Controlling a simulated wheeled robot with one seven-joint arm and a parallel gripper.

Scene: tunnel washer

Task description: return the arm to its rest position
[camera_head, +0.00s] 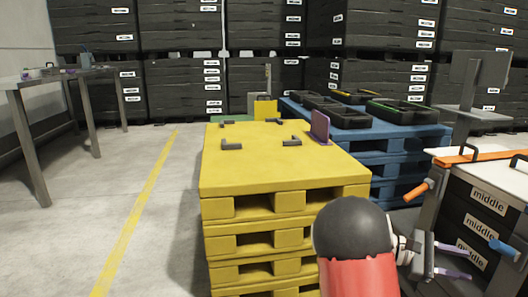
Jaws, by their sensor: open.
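My arm (356,240), red with a dark rounded cap, rises at the bottom right of centre. My gripper (468,265) is to its right, low in the view. Its two pale fingers stand apart with nothing visible between them, so it is open. The fingers point right, in front of a stack of dark crates (480,225) labelled "middle"; I cannot tell whether they touch it. The rest of the arm is out of view or hidden.
A yellow pallet stack (270,170) stands close in front, with small dark corner pieces and a purple plate (320,127) on top. Behind it is a blue pallet stack (390,143) with black trays. A table (35,83) stands left. The floor (165,215) between is clear.

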